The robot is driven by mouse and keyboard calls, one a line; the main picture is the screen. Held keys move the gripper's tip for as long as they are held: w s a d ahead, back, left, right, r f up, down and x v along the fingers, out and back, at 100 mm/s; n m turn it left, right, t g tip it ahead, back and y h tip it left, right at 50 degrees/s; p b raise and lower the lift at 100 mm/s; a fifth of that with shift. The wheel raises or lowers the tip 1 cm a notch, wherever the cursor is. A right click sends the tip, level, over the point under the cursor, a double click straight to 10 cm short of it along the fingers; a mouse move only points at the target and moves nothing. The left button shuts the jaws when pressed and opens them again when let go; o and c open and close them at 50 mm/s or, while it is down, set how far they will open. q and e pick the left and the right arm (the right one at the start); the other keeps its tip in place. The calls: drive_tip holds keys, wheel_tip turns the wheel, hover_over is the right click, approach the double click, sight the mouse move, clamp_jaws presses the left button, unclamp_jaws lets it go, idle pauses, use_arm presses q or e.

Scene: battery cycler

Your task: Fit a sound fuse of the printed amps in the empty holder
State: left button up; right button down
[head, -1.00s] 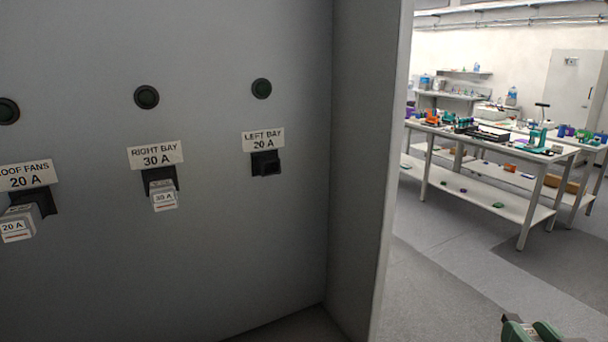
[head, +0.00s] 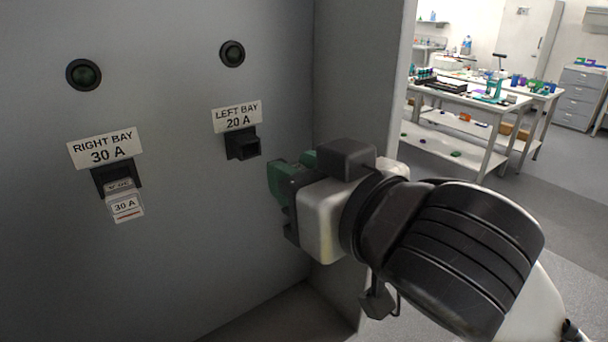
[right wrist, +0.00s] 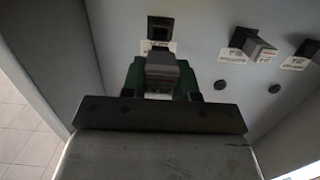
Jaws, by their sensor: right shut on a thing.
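The empty holder (head: 243,145) is a black socket under the "LEFT BAY 20 A" label (head: 238,117) on the grey panel. It also shows near the top of the right wrist view (right wrist: 160,28). My right gripper (head: 283,180), with green fingers, is right of and a little below the holder, apart from it. In the right wrist view, the gripper (right wrist: 161,80) is shut on a grey fuse (right wrist: 162,66), just short of the holder. The fuse's marking is upside down and too small to read surely. In the head view the fuse is hidden. My left gripper is not in view.
A 30 A fuse (head: 125,206) sits in the "RIGHT BAY 30 A" holder (head: 103,175) to the left. Dark round lamps (head: 232,53) are above the holders. The cabinet's side wall (head: 350,100) stands close on the right. A workbench (head: 450,87) is farther back.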

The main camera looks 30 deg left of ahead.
drive_tip(key=shift+w+a, duration=0.15)
drive_tip(key=shift+a, duration=0.3)
drive_tip(key=shift+x, duration=0.95)
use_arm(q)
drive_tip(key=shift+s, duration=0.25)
use_arm(e)
drive_tip(key=shift+w+a+r, duration=0.1)
drive_tip(key=shift+w+a, duration=0.25)
drive_tip(key=shift+a, duration=0.5)
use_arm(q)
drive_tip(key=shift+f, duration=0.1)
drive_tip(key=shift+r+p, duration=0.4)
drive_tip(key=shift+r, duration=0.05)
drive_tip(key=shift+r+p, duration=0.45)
use_arm(e)
drive_tip(key=shift+x, duration=1.4)
idle(0.7)
drive_tip(key=shift+r, duration=0.15)
drive_tip(key=c, duration=0.8)
unclamp_jaws()
